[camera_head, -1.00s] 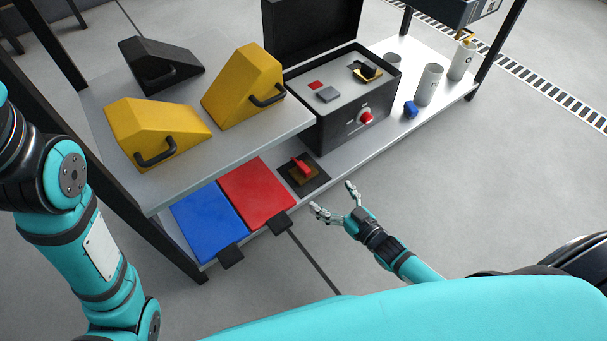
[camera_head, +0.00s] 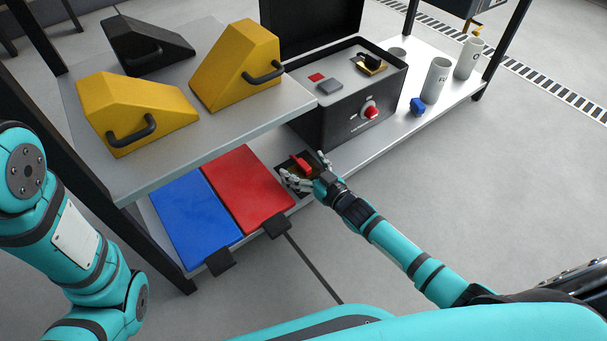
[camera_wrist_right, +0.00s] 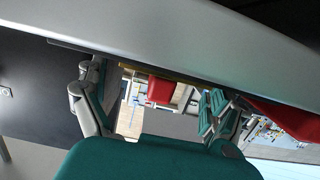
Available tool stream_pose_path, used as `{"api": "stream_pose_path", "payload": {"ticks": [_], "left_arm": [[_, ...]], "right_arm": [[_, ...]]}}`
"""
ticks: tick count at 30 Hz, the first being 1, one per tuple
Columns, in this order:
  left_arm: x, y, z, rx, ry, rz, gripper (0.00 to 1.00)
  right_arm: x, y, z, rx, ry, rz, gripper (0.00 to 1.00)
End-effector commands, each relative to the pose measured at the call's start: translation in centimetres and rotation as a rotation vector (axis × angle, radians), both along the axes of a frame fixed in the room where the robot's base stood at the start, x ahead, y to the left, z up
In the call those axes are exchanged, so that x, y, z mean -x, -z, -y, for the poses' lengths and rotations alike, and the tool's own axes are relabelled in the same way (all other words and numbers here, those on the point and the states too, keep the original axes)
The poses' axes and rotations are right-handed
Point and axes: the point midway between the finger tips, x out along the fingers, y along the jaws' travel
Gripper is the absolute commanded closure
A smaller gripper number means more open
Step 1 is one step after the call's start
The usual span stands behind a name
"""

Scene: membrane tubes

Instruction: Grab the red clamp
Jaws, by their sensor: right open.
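The red clamp (camera_head: 301,163) stands on a dark square plate with a brownish base on the lower shelf, right of the red panel. My right gripper (camera_head: 308,172) is open at the clamp, with one finger on its near left side and the other on its right. In the right wrist view, a red block that looks like the clamp (camera_wrist_right: 160,90) shows between the spread fingers of the right gripper (camera_wrist_right: 150,112). I cannot tell whether the fingers touch it. My left arm shows at the left edge, but its gripper is out of view.
The upper shelf (camera_head: 190,150) overhangs close by, with two yellow wedges (camera_head: 240,65) and a black one (camera_head: 145,45). A black control box (camera_head: 345,105) stands just behind the clamp. Blue (camera_head: 195,217) and red (camera_head: 247,188) panels lie left. Pale cups (camera_head: 436,80) stand right.

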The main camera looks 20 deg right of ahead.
Motion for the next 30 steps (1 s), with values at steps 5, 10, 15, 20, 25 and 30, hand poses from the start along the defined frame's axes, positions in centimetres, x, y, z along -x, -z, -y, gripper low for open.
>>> {"api": "stream_pose_path", "payload": {"ticks": [5, 10, 15, 20, 25, 30], "left_arm": [[0.02, 0.2, 0.01, 0.0, 0.0, 0.001, 0.48], [0.02, 0.17, 0.01, 0.0, 0.0, 0.001, 0.48], [0.01, 0.18, 0.01, 0.0, 0.0, 0.0, 0.48], [0.0, 0.18, 0.0, 0.0, 0.0, 0.0, 0.48], [-0.01, 0.18, 0.0, 0.0, 0.0, 0.0, 0.48], [-0.02, 0.18, 0.0, 0.0, 0.0, 0.0, 0.48]], "right_arm": [[-0.31, 0.0, -0.15, 0.0, 0.0, -0.001, 0.04], [-0.28, -0.01, -0.15, 0.0, 0.0, -0.001, 0.12], [-0.27, 0.01, -0.13, 0.0, 0.0, -0.001, 0.34], [-0.27, 0.02, -0.1, 0.0, 0.0, -0.001, 0.55], [-0.28, 0.02, -0.08, 0.001, 0.0, -0.001, 0.77], [-0.3, -0.03, -0.09, 0.001, 0.0, 0.0, 0.91]]}}
